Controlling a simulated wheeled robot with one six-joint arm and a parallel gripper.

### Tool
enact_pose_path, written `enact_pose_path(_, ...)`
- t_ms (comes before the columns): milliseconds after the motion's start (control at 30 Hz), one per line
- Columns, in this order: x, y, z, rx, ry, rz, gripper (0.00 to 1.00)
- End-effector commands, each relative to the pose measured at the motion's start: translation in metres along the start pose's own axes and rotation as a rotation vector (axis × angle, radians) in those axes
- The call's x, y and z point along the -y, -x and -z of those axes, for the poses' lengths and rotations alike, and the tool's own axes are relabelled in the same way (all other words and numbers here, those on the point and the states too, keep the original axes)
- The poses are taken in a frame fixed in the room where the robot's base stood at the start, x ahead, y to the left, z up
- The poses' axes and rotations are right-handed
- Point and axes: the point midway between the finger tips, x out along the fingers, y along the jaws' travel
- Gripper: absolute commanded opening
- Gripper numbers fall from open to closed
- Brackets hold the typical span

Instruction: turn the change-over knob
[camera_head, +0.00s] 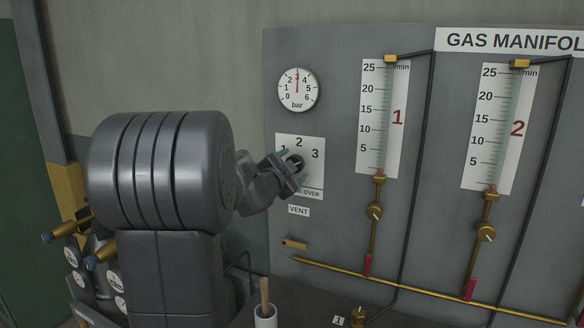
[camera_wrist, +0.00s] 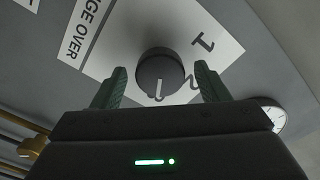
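The change-over knob (camera_head: 296,161) is a round dark knob on a white plate marked 1, 2 and 3 on the grey panel; my gripper partly covers it in the head view. In the wrist view the knob (camera_wrist: 160,70) shows whole, with a white pointer line at its lower edge, on the side away from the 1. The lower part of the plate (camera_wrist: 125,35) is hidden by my gripper. My gripper (camera_wrist: 160,66) is open, one green finger on each side of the knob, with visible gaps. In the head view my gripper (camera_head: 291,170) is at the plate.
A round bar gauge (camera_head: 298,90) is above the plate and a VENT label (camera_head: 298,210) below it. Flow tubes (camera_head: 381,115) with brass valves and pipes are to the right. A white cup with a wooden handle (camera_head: 265,312) stands below.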

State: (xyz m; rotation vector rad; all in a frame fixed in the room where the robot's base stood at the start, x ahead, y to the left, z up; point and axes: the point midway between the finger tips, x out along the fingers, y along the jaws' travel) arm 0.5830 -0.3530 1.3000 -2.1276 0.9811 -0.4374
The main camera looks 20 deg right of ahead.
Motion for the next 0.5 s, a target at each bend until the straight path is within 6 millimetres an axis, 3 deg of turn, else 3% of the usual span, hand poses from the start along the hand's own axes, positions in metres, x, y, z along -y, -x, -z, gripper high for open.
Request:
enact_pose_path(267, 0.0, 0.007, 0.0, 0.0, 0.001, 0.001, 0.68)
enact_pose_path(500, 0.0, 0.047, -0.001, 0.001, 0.0, 0.003, 0.68)
